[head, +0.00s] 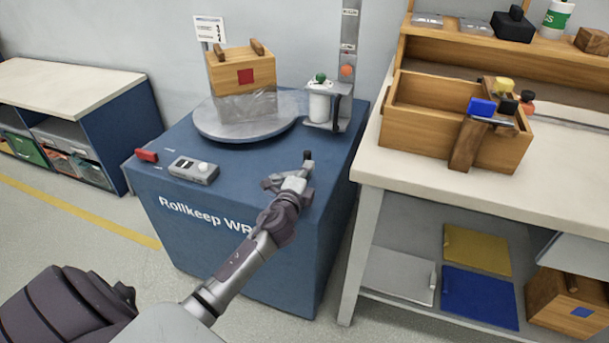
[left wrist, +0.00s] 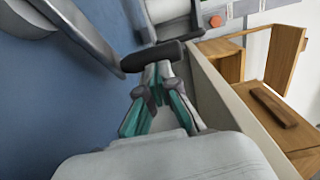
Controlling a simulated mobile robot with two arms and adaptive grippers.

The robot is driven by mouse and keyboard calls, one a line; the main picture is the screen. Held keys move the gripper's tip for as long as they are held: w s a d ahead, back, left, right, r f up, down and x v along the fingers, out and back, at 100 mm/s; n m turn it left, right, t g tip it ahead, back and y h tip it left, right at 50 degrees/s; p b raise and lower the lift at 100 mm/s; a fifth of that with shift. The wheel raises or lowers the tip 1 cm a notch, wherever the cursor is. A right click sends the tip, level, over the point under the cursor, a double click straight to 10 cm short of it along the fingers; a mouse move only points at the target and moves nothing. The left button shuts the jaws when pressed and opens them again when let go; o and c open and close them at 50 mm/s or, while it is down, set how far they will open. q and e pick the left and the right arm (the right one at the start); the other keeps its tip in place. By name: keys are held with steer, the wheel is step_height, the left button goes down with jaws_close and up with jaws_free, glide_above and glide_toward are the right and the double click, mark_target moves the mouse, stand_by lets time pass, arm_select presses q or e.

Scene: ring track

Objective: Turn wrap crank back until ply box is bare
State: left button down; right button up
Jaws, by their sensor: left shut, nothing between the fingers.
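The ply box (head: 228,75) stands on the round grey turntable (head: 215,128). Clear film (head: 247,103) covers its lower part; the upper part, with a red square, is bare. The wrap crank's dark handle (head: 308,157) stands at the right side of the blue machine top. My left gripper (head: 288,180) is just in front of the handle, shut with nothing in it. In the left wrist view the dark handle (left wrist: 152,57) lies just beyond the fingertips (left wrist: 158,78); whether they touch cannot be told. My right gripper is not in view.
A film roll (head: 319,104) stands by the grey mast (head: 348,60) behind the handle. A control box (head: 194,170) and red switch (head: 147,155) sit on the left front. A bench (head: 380,165) with a wooden tray (head: 425,130) stands close on the right.

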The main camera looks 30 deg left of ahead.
arm_select(q)
steer(key=w+n+y+b, duration=0.1)
steer(key=w+a+n+g+y+b, duration=0.1)
steer(key=y, duration=0.1)
steer(key=shift+f+n+y, duration=0.1)
steer(key=shift+n+y, duration=0.2)
steer(key=shift+w+a+n+g+y+b, duration=0.45)
steer(key=shift+n+g+y+b, duration=0.25)
steer(key=shift+y+b, duration=0.2)
steer(key=shift+w+a, duration=0.1)
steer(key=shift+a, duration=0.1)
steer(key=shift+w+a, duration=0.15)
steer(key=shift+w, duration=0.05)
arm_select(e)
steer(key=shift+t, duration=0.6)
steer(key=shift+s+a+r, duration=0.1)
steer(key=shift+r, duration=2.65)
